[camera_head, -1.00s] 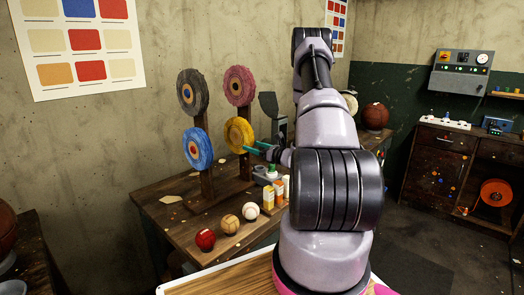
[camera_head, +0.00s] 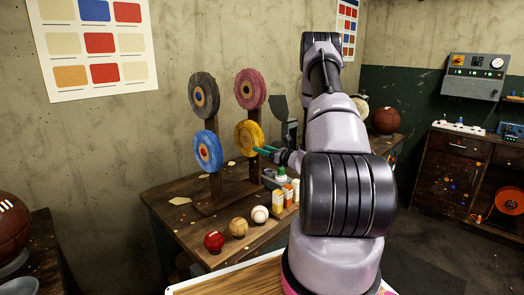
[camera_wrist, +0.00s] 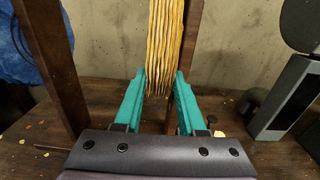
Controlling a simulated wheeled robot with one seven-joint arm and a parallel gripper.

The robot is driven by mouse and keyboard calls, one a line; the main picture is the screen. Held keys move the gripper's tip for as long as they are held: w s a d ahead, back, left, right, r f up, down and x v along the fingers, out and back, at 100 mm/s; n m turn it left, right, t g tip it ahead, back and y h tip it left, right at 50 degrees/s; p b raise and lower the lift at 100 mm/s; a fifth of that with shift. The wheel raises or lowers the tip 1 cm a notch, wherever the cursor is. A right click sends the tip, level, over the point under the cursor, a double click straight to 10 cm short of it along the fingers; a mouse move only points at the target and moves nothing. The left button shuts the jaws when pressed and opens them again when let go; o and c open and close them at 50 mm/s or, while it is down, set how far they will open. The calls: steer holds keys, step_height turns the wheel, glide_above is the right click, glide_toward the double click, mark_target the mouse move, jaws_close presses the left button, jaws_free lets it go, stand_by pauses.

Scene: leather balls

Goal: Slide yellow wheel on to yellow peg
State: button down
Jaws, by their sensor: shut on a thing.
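The yellow wheel (camera_head: 241,134) stands upright at the lower right of the wooden rack, in front of its right post (camera_wrist: 189,45). My gripper (camera_head: 262,150) is shut on the wheel's lower edge. In the wrist view, the wheel (camera_wrist: 166,40) is seen edge-on between the teal fingertips of my gripper (camera_wrist: 161,76). The yellow peg cannot be made out, and I cannot tell whether it passes through the wheel.
A blue wheel (camera_head: 208,150) is on the left, with a grey wheel (camera_head: 203,85) and a pink wheel (camera_head: 250,80) above.

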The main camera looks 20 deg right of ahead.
steer(key=shift+w+d, duration=0.2)
steer(key=shift+d, duration=0.55)
stand_by(0.4)
steer(key=shift+c, duration=2.1)
jaws_free()
steer(key=v, duration=1)
steer(key=shift+s, duration=0.4)
steer(key=shift+d, duration=0.1)
